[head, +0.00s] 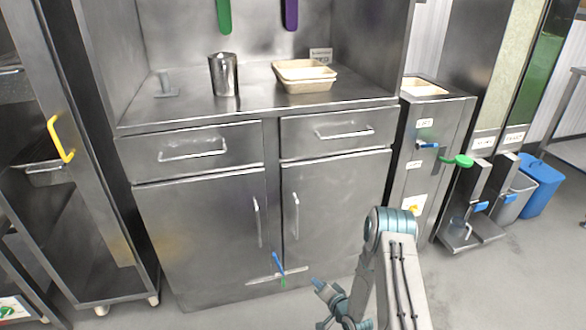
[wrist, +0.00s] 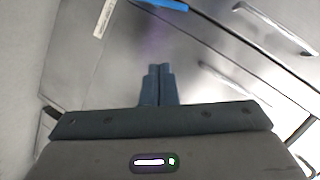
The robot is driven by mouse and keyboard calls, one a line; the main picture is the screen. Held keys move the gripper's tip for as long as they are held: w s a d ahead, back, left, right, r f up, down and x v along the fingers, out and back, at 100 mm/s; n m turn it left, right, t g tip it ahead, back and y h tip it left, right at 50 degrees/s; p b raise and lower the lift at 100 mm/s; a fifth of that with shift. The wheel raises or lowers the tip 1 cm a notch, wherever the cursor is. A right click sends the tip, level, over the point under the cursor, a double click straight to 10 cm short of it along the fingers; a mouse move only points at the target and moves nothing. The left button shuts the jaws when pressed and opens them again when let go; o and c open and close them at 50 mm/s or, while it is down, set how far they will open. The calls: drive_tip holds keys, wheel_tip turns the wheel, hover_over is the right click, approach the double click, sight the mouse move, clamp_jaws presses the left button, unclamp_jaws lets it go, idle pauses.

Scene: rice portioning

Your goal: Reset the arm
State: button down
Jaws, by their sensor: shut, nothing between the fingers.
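My gripper (wrist: 159,68) shows in the wrist view with its two dark blue fingers together and nothing between them. It points toward grey metal cabinet fronts, apart from them as far as I can tell. In the head view my arm is folded low at the bottom right, its elbow raised in front of the cabinet (head: 216,225). The small end of the arm by the floor is partly cut off by the frame, and its fingers are hard to make out there.
A steel cup (head: 223,76) and stacked beige trays (head: 304,84) stand on the steel counter (head: 180,112). A dispenser with a green lever (head: 458,160) and a blue bin (head: 541,186) stand right. Floor at bottom right is clear.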

drive_tip(key=w+d+r+n+g+h+p, duration=0.1)
drive_tip(key=w+d+r+h+p, duration=0.15)
drive_tip(key=r, duration=0.75)
drive_tip(key=w+d+r+n+g+h+p, duration=0.15)
drive_tip(key=r+p, duration=0.25)
drive_tip(key=r, duration=0.5)
drive_tip(key=s+d+r+n+g+h+p, duration=0.1)
drive_tip(key=s+r+p, duration=0.15)
drive_tip(key=r, duration=0.65)
drive_tip(key=s+d+r+g+h+p, duration=0.1)
drive_tip(key=s+d+r+p, duration=0.15)
drive_tip(key=r, duration=0.75)
drive_tip(key=s+r+n+g+h+p, duration=0.1)
drive_tip(key=s+r+p, duration=0.4)
drive_tip(key=r, duration=0.4)
drive_tip(key=s+r+g+h+p, duration=0.1)
drive_tip(key=s+r+p, duration=0.2)
drive_tip(key=s+r, duration=0.55)
drive_tip(key=s+r+g+p, duration=0.1)
drive_tip(key=s+r+p, duration=0.1)
drive_tip(key=s+r, duration=0.3)
drive_tip(key=s+a+r+n+g+y+p, duration=0.1)
drive_tip(key=s+r+g+p, duration=0.1)
drive_tip(key=s+r, duration=0.4)
drive_tip(key=s+p, duration=0.1)
drive_tip(key=s, duration=0.3)
drive_tip(key=shift+s, duration=0.35)
drive_tip(key=shift+n, duration=0.25)
